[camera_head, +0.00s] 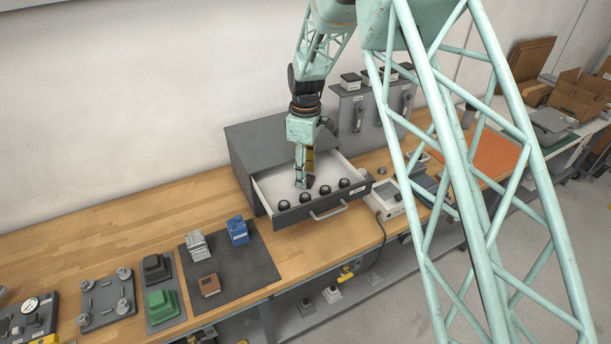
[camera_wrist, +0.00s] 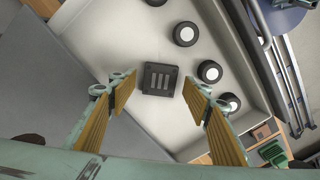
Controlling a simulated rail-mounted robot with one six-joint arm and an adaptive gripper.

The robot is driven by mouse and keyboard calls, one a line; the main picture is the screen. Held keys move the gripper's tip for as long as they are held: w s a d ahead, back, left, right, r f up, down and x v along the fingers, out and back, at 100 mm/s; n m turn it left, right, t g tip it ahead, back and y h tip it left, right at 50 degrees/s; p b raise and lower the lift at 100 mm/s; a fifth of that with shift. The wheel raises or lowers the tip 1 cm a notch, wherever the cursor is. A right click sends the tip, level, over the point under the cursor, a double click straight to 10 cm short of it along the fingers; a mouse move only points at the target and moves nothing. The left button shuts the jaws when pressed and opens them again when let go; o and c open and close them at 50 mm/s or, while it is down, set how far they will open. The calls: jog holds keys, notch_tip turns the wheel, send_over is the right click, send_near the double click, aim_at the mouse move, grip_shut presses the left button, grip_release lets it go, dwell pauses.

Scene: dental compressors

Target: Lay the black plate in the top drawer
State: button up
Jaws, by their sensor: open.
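The black plate (camera_wrist: 160,79) is a small dark square with light bars on its face. It lies on the pale floor of the open top drawer (camera_head: 269,187), and in the head view it shows as a dark patch (camera_head: 309,182) beside my fingertips. My gripper (camera_head: 302,181) points down into the drawer. In the wrist view my gripper (camera_wrist: 166,92) is open, with one yellow-lined finger on each side of the plate and a gap to both. The plate appears apart from both fingers.
Several round black knobs (camera_head: 305,197) stand in a row along the drawer's front. The grey cabinet (camera_head: 262,139) rises behind the drawer. A dark mat (camera_head: 245,262) with small blocks lies to the left. A white device (camera_head: 384,201) stands close to the right.

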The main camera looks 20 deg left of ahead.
notch_tip(320, 180, up, 11)
jog(key=shift+b, duration=0.3)
dwell(0.9)
dwell(0.3)
